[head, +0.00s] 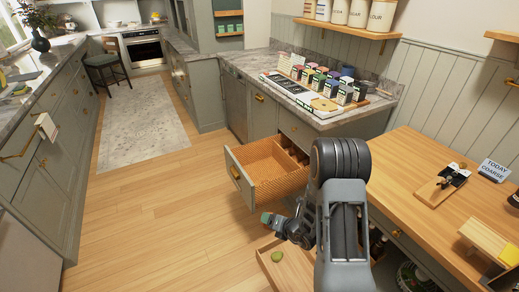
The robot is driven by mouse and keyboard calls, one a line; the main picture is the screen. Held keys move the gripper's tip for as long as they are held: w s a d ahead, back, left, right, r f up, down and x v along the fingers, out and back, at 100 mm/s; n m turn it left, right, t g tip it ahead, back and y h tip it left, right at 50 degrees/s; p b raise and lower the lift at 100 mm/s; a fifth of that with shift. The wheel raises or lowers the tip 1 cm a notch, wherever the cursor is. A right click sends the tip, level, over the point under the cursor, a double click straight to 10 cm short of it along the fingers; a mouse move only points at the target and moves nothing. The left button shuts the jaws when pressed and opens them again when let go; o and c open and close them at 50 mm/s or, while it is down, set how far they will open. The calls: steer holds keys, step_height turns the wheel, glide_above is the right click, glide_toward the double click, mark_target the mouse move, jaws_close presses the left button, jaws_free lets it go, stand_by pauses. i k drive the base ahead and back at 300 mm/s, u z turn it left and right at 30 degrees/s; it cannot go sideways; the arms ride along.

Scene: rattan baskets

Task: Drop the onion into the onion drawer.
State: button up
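My gripper (268,218) is at the lower middle of the head view, beside the front of an open drawer and above a lower pulled-out drawer. It is small and seen from the side, so I cannot tell whether its fingers are open or shut. A small yellow-green round thing (277,256) lies in the lower pulled-out wooden drawer (265,262); it may be the onion, but it is too small to be sure. My arm hides part of both drawers.
A wooden counter (420,160) at right holds a small board (437,190) and a "TODAY COARSE" sign (494,170).

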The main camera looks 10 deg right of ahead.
mark_target(252, 168)
steer(key=u, duration=0.85)
steer(key=k, duration=1.1)
steer(key=u, duration=0.95)
steer(key=i, duration=0.75)
steer(key=z, duration=0.35)
steer(key=i, duration=2.15)
steer(key=z, duration=1.1)
steer(key=i, duration=1.35)
steer(key=z, duration=1.85)
steer(key=i, duration=0.65)
steer(key=z, duration=0.55)
